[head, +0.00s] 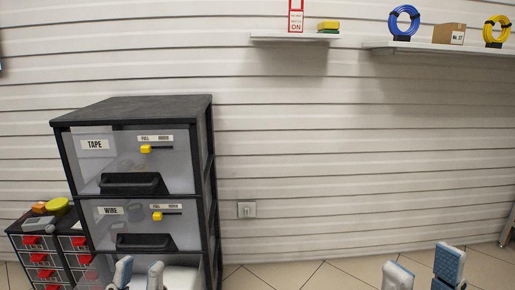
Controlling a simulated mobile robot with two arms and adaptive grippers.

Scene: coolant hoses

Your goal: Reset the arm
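My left gripper (138,274) shows at the bottom edge, in front of the lower part of the drawer cabinet. Its two fingertips are apart with a gap between them, and nothing shows in the gap. My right gripper (422,270) is at the bottom right, over the tiled floor in the picture. Its two fingertips are also apart with nothing seen between them. The rest of both grippers and the arms are below the frame.
A black drawer cabinet (209,170) with TAPE and WIRE drawers stands left. A small red-handled drawer unit (54,243) is beside it. Wall shelves (295,37) hold hose coils and a box (449,34). The floor (320,275) at centre is clear.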

